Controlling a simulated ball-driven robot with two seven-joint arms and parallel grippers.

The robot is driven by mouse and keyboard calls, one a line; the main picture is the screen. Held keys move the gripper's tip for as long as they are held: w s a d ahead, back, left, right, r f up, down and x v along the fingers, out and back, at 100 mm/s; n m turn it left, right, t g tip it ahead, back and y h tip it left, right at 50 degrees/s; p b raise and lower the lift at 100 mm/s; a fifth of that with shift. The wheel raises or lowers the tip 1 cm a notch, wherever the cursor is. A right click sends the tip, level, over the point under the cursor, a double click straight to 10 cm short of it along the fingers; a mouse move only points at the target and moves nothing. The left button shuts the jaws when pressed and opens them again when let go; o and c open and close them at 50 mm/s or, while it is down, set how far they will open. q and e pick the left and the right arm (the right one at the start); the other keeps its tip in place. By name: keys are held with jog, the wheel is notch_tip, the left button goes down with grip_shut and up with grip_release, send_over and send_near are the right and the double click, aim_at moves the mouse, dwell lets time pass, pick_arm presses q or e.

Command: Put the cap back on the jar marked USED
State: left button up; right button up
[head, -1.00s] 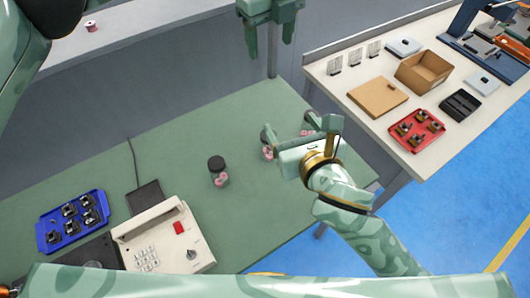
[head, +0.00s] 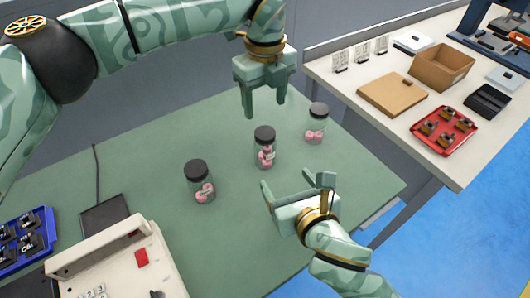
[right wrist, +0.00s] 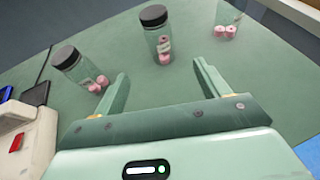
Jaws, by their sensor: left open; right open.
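Three clear jars with pink spools inside stand upright on the green table: a left jar (head: 203,190), a middle jar (head: 265,155) and a right jar (head: 315,130). My left gripper (head: 264,108) is open and empty, pointing down near the middle and right jars. My right gripper (head: 297,185) is open and empty in front of the middle jar. The right wrist view shows the middle jar (right wrist: 157,38) beyond its fingers.
A beige machine (head: 120,265) with keys and a blue tray (head: 28,238) stand at the front left. The side bench (head: 375,120) at right holds a cardboard box (head: 441,68), a red tray (head: 443,132) and other items. The table's right front is clear.

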aim_at(268, 155)
jog(key=x, duration=1.6)
jog(key=shift+w, duration=0.2)
grip_shut()
pick_arm(q)
jog(key=m, duration=0.4)
jog(key=shift+m, duration=0.3)
jog(key=shift+f, duration=4.05)
